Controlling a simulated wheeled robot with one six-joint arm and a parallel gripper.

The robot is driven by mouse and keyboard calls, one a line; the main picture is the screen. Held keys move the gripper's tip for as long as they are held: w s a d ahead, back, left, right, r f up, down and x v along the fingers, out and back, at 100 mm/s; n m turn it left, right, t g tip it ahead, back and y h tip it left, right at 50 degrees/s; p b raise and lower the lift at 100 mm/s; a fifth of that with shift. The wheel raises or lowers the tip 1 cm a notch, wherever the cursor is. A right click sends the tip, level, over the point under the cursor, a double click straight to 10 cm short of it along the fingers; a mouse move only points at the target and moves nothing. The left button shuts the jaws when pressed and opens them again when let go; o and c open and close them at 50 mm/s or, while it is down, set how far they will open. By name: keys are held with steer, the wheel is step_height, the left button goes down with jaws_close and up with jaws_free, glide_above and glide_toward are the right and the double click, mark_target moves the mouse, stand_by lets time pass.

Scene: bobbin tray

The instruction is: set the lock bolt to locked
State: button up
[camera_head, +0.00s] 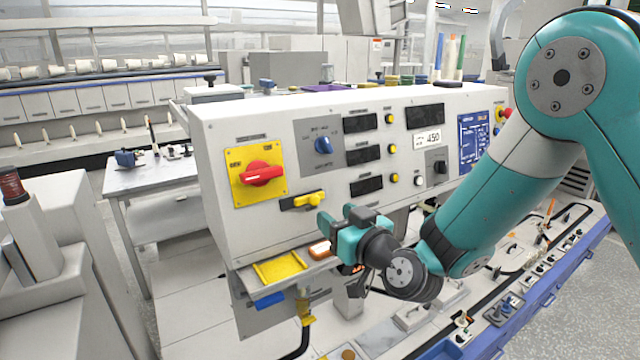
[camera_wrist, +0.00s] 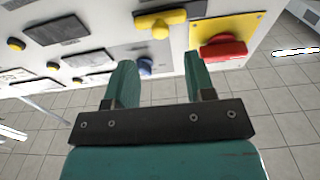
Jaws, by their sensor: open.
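The lock bolt appears to be the yellow sliding piece (camera_head: 301,201) with a raised knob, on a dark strip on the white panel front below the red rotary handle. It also shows at the top of the wrist view as a yellow bar (camera_wrist: 168,17) with a knob. I cannot read a locked or unlocked mark beside it. My gripper (camera_head: 337,221) is just below and right of the bolt in the head view, apart from it. In the wrist view my gripper (camera_wrist: 162,78) has its two teal fingers spread, with nothing between them, pointing toward the panel.
The red rotary handle (camera_head: 263,175) on its yellow plate (camera_head: 243,190) and a blue knob (camera_head: 323,145) stick out close to the bolt. A yellow tray (camera_head: 279,268) juts out below the panel. Displays and small buttons lie to the right.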

mark_target(317, 201)
steer(key=p+x, duration=0.5)
steer(key=shift+w+a+r, duration=0.2)
steer(key=shift+w+a, duration=0.05)
steer(key=shift+w+a+f, duration=0.2)
steer(key=shift+w+a, duration=0.05)
steer(key=shift+w, duration=0.15)
jaws_close()
